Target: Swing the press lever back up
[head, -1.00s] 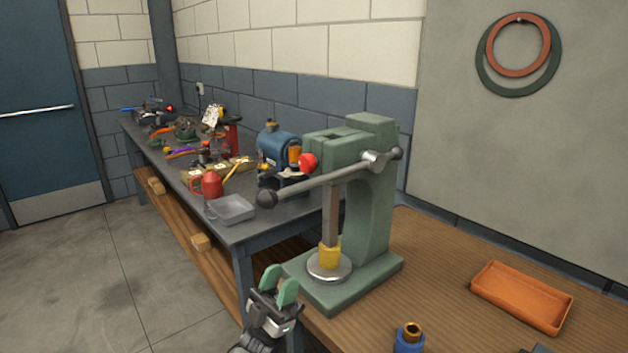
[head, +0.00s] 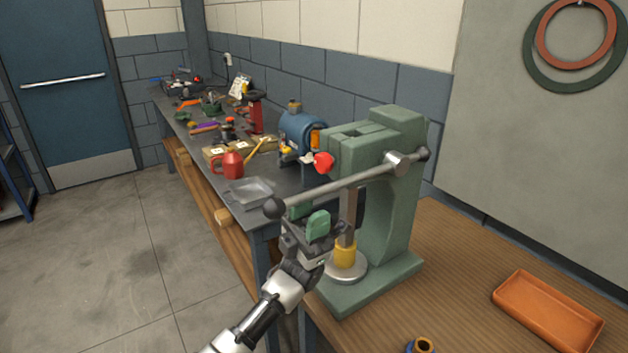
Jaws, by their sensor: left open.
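The green press (head: 385,200) stands on the wooden bench. Its grey lever (head: 345,185) slopes down to the left from the pivot at upper right and ends in a dark ball knob (head: 274,208). My left gripper (head: 307,218) is open, with green finger pads, just under the knob end of the lever. I cannot tell whether it touches the lever. The press ram (head: 348,208) comes down onto a yellow piece (head: 345,253) on a round metal plate (head: 346,267). My right gripper is out of view.
An orange tray (head: 515,318) lies on the bench (head: 455,270) at right.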

